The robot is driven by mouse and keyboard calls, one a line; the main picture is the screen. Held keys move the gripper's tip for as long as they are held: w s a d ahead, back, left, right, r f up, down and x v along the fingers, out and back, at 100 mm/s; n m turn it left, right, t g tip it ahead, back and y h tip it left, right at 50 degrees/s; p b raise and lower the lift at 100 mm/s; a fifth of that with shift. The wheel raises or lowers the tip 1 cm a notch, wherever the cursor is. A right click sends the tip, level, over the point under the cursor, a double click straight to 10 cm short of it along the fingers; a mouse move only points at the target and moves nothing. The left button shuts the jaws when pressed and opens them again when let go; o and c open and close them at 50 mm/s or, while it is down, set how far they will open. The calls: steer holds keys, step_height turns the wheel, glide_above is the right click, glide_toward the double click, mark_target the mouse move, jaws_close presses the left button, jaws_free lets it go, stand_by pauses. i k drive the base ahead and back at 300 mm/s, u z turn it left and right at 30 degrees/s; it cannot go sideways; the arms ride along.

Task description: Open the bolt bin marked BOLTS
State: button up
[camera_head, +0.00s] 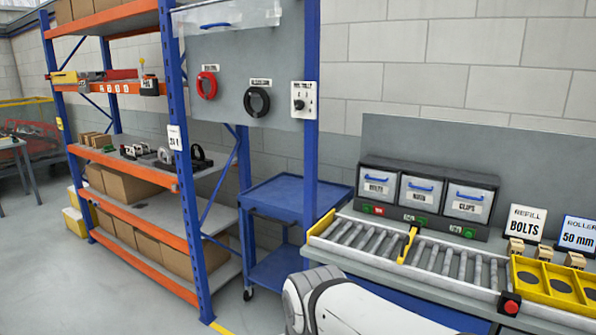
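The bolt bin marked BOLTS (378,189) is the leftmost of three white-fronted bins in a dark housing (480,231) at the back of the bench. It has a blue handle (376,178) on its front and looks closed. The middle bin (419,194) has a label too small to read surely, and the right bin (468,206) reads CLIPS; both look closed. A white link of my arm shows at the bottom centre, in front of the bench. My gripper is out of view.
A roller conveyor (455,262) with a yellow stop (407,246) lies in front of the bins. A red button (510,307) and a yellow tray (524,272) are at right. A REFILL BOLTS sign (526,223) stands beside the bins. A blue cart (290,196) and shelving (135,205) are left.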

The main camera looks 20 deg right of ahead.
mark_target(364, 174)
steer(key=z, duration=0.25)
steer(key=i, duration=1.3)
steer(key=z, duration=1.05)
steer(key=i, duration=0.6)
steer(key=z, duration=0.35)
steer(key=k, duration=0.9)
steer(key=z, duration=0.15)
steer(key=i, duration=0.9)
steer(key=u, duration=0.05)
